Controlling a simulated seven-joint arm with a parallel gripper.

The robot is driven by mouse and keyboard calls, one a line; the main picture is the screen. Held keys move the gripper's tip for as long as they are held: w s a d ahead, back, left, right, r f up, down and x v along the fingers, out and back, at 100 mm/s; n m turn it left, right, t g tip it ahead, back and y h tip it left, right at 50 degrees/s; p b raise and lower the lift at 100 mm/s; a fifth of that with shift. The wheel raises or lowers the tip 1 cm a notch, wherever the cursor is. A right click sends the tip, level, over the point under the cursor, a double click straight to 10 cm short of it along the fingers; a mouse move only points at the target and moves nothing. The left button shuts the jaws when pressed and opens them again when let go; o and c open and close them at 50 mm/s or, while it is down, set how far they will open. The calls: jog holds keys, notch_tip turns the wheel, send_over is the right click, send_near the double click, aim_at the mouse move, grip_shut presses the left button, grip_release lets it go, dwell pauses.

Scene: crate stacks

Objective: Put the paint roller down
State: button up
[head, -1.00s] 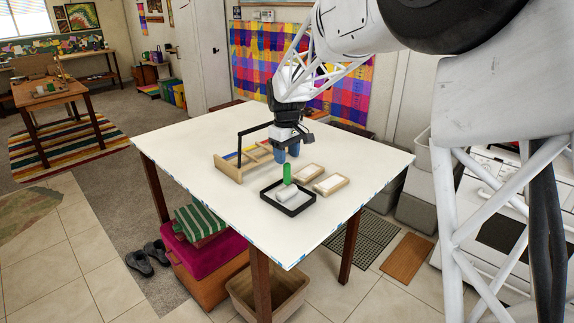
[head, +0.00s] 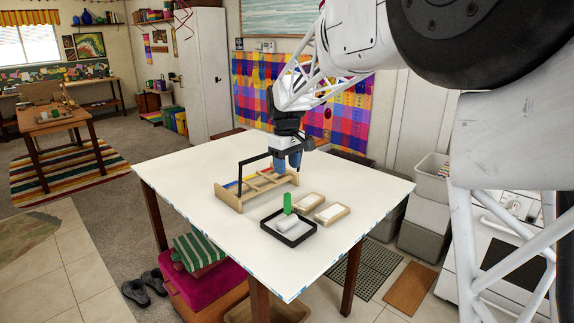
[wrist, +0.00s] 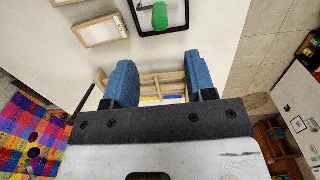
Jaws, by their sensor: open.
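The paint roller has a green upright handle (head: 287,203) and a white roller (head: 289,223). It rests in the black-rimmed tray (head: 296,244) on the white table. The green handle also shows at the top of the wrist view (wrist: 159,16), beside the tray's dark rim (wrist: 165,32). My gripper (head: 287,168) is open and empty, above the wooden rack behind the tray. It is apart from the roller. Its two blue fingers are spread in the wrist view (wrist: 160,82), with part of the rack visible between them.
The wooden rack (head: 229,197) holds coloured items and has a black bar (head: 255,158) rising near my gripper. The left and front of the table (head: 215,240) are clear.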

dwell(0.4)
jog(key=s+d+r+m, duration=0.1)
jog(key=s+d, duration=0.3)
jog(key=s, duration=0.3)
jog(key=s+d+r+m+t, duration=0.1)
jog(key=s+d+m, duration=0.15)
jog(key=s, duration=0.45)
jog(key=s+d+r+m, duration=0.1)
jog(key=s+d+r, duration=0.1)
jog(key=s+d, duration=0.35)
jog(key=s+d+f+m, duration=0.1)
jog(key=s+f, duration=0.1)
jog(key=s, duration=0.6)
jog(key=s+d+f+m+t, duration=0.1)
jog(key=s+d+f+m, duration=0.1)
jog(key=s, duration=0.7)
jog(key=s+d+f+m, duration=0.1)
jog(key=s+f, duration=0.3)
jog(key=s, duration=0.5)
jog(key=shift+d+m+t, duration=0.35)
jog(key=shift+d+t, duration=0.05)
jog(key=shift+d, duration=0.15)
jog(key=shift+w+r, duration=0.15)
jog(key=shift+w, duration=0.05)
